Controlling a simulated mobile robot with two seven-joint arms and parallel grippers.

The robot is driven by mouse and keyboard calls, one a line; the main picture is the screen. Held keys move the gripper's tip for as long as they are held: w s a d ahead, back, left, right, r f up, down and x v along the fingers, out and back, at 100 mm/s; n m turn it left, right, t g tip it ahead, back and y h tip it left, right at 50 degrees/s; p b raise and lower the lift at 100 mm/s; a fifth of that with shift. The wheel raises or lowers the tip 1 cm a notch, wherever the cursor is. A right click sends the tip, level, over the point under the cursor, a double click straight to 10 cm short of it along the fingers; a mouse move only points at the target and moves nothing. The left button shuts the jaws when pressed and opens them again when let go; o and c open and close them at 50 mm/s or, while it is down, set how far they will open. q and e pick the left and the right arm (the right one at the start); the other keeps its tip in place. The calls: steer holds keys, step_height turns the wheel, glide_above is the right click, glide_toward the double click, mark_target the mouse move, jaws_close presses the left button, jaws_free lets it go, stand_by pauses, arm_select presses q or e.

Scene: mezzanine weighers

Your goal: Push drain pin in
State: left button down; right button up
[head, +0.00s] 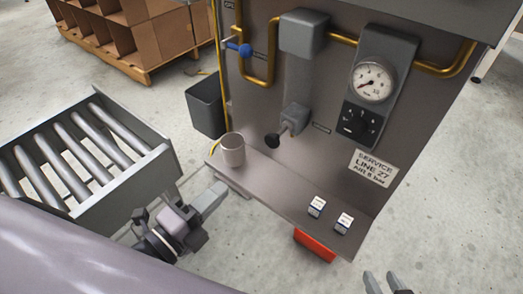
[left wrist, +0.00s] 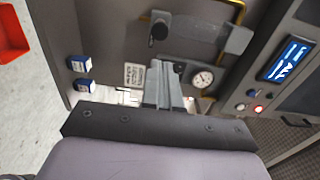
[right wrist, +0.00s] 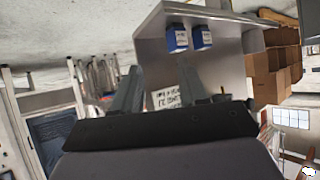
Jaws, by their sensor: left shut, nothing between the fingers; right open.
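The drain pin appears to be the black round knob (head: 272,140) sticking out of a grey block (head: 296,118) on the service panel; how deep it sits is unclear. A black knob also shows in the left wrist view (left wrist: 159,31), above the fingertips. My left gripper (head: 222,188) is shut and empty, apart from the knob and to its lower left, near the shelf's left end. Its closed fingers show in the left wrist view (left wrist: 165,66). My right gripper (head: 384,280) is open and empty at the bottom edge; its spread fingers show in the right wrist view (right wrist: 158,90).
A beige cup (head: 232,150) stands on the shelf's left end (head: 262,180). Two small labelled boxes (head: 317,206) (head: 343,222) stand at its right end. A blue-handled valve (head: 240,49), a gauge (head: 373,82) and a dark dial (head: 357,120) are higher. A roller conveyor (head: 142,172) lies left.

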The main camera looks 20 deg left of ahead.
arm_select(q)
steer(key=b, duration=0.2)
glide_toward(270, 142)
steer(key=x, duration=0.5)
steer(key=shift+w+d+f, duration=0.1)
steer(key=shift+w+f, duration=0.05)
steer(key=shift+f, duration=0.05)
steer(key=shift+w+d, duration=0.25)
steer(key=shift+w, duration=0.45)
arm_select(e)
steer(key=shift+w+a+r+y, duration=0.3)
steer(key=shift+w+a+r, duration=0.15)
steer(key=shift+a, duration=0.25)
arm_select(q)
steer(key=shift+p+x, duration=0.3)
steer(key=shift+x, duration=0.7)
steer(key=shift+w+d+r, duration=0.1)
steer(key=shift+w+d, duration=0.05)
steer(key=shift+w, duration=0.15)
steer(key=shift+w+r, duration=0.1)
arm_select(e)
steer(key=shift+s+d+f, duration=0.3)
steer(key=shift+s+f, duration=0.15)
steer(key=shift+f, duration=0.05)
steer(key=shift+r, duration=0.15)
